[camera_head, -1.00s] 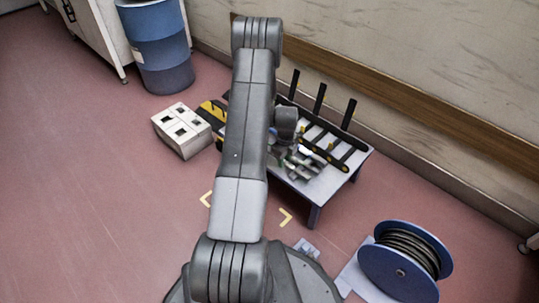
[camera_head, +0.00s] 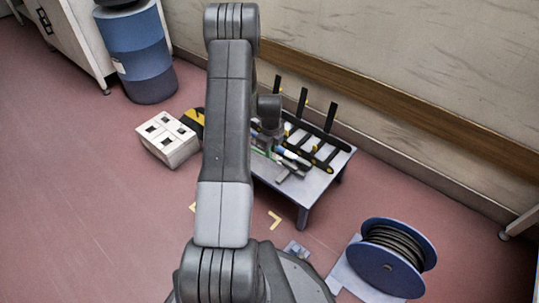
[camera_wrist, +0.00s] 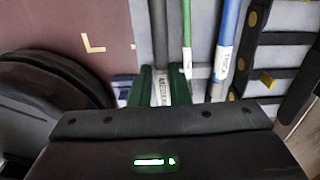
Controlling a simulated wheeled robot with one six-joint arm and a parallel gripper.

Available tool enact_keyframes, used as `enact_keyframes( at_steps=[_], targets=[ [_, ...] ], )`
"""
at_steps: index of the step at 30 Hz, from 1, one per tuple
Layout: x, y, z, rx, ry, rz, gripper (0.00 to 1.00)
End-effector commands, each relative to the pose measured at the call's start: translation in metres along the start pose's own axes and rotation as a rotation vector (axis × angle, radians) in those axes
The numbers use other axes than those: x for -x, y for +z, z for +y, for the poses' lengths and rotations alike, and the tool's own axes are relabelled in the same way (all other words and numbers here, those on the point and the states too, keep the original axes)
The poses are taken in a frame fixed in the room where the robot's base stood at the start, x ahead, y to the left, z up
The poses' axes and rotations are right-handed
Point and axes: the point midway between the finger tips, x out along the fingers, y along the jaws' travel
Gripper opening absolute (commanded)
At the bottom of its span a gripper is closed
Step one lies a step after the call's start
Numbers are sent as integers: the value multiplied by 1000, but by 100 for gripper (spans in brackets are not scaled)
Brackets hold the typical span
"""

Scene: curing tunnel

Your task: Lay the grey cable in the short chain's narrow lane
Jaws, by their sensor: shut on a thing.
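The grey cable (camera_wrist: 159,35) runs up the picture in the wrist view, with a white printed label near its lower end. My gripper (camera_wrist: 161,82) has its green fingers on either side of it, shut on the cable at the label. In the head view my gripper (camera_head: 287,160) is low over the table, partly hidden and small. A black chain (camera_wrist: 247,50) with crossbars and yellow marks shows at the right of the wrist view. Black chain parts (camera_head: 325,140) also stand on the table in the head view. I cannot tell which is the short chain or its narrow lane.
A green cable (camera_wrist: 187,40) and a blue cable (camera_wrist: 229,35), both labelled, lie between the grey cable and the chain. The table (camera_head: 316,188) stands near the wall. A cable reel (camera_head: 388,278), a white box (camera_head: 168,139) and a blue drum (camera_head: 137,45) stand around it.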

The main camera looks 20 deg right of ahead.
Motion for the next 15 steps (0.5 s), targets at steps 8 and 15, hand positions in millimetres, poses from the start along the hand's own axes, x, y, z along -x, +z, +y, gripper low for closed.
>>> enact_keyframes(
  at_steps=[8,15],
  targets=[
    [22,1,1,13,0,0,0],
    [38,23,15,239,-2,-1,0]
  ],
)
